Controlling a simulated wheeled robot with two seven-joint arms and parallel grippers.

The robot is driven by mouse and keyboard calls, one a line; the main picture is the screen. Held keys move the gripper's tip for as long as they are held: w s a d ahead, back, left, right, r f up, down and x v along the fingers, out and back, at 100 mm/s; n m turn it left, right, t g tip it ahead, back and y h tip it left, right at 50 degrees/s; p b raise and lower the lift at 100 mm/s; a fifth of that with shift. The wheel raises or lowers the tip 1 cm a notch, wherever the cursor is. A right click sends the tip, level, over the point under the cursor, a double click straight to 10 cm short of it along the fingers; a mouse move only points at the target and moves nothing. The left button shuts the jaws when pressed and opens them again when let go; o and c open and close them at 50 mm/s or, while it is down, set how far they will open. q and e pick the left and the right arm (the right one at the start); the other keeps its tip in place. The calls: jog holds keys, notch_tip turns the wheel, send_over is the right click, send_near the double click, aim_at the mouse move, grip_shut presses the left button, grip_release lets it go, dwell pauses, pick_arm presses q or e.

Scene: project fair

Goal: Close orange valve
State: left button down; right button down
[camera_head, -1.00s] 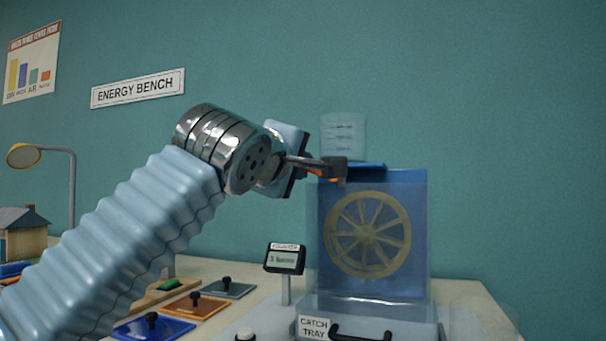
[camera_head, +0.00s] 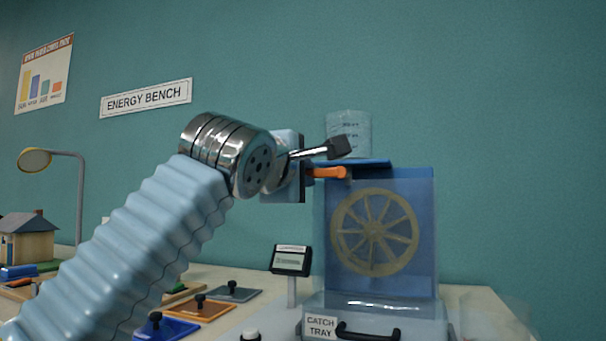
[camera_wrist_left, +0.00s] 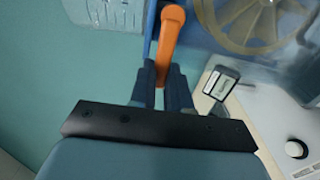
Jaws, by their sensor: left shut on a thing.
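The orange valve (camera_head: 330,172) is a lever at the upper left of the blue panel with the wheel. It lies roughly level in the head view. In the left wrist view the orange lever (camera_wrist_left: 168,45) runs up from between the two dark fingers. My left gripper (camera_wrist_left: 162,82) is shut on the lever's near end. My right gripper is in neither view.
The blue wheel panel (camera_head: 425,270) stands above a catch tray (camera_head: 320,326) with a black handle. A clear marked container (camera_head: 348,135) sits at the top. Blue, orange and grey plates (camera_head: 200,306) with black knobs lie left.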

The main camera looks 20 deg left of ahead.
pick_arm(q)
jog(key=c, duration=1.1)
grip_release()
jog(key=s, duration=0.4)
jog(key=s+b, duration=0.1)
jog(key=s, duration=0.4)
jog(key=s+b, duration=0.1)
jog(key=s, duration=0.3)
jog(key=shift+s+a, duration=0.25)
jog(key=shift+s, duration=0.15)
